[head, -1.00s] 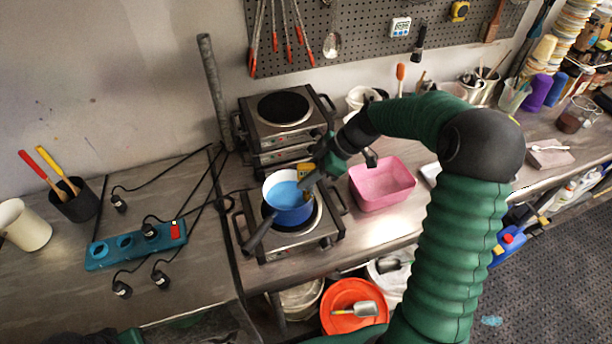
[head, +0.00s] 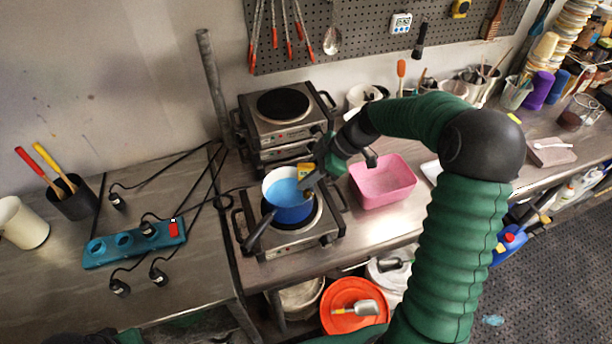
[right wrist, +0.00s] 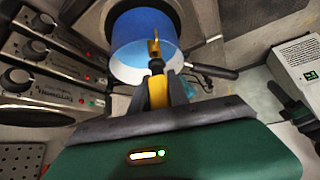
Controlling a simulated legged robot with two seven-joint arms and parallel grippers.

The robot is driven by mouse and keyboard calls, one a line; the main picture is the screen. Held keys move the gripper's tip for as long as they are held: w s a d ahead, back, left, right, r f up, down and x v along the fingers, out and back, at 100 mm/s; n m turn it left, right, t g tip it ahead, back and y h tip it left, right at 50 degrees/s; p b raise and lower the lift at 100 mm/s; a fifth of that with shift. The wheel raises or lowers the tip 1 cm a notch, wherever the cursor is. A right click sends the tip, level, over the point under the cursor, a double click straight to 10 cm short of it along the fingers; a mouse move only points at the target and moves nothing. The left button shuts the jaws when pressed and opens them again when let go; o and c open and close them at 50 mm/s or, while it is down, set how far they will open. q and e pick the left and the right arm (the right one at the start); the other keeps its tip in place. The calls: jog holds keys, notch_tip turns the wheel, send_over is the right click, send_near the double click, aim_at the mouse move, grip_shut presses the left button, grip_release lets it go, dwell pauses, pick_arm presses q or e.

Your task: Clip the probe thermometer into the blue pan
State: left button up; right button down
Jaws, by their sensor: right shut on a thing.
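The blue pan (head: 288,214) sits on the front hotplate with its black handle toward the lower left. It has a white rim and blue liquid inside, and it also shows in the right wrist view (right wrist: 128,62). My right gripper (head: 308,180) is at the pan's right rim. It is shut on the probe thermometer, a yellow piece (right wrist: 157,92) between the fingers in the right wrist view. The thermometer's end overlaps the pan's near rim there; I cannot tell whether it is touching or clipped on. My left gripper is not in view.
A pink tub (head: 382,184) stands close to the right of the hotplate (head: 290,240). Stacked hotplates (head: 285,122) stand behind the pan. A teal power strip (head: 134,246) with cables lies at left. Below the counter is an orange bucket (head: 350,300).

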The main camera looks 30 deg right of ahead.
jog(key=shift+f+b, duration=0.65)
jog(key=c, duration=1.2)
grip_release()
jog(key=shift+o, duration=0.2)
jog(key=b+v, duration=0.1)
jog(key=v, duration=1.5)
jog(key=shift+d+r+b, duration=0.25)
jog(key=shift+d+b, duration=0.05)
jog(key=shift+b, duration=0.1)
jog(key=shift+s+f, duration=0.1)
jog(key=shift+s, duration=0.1)
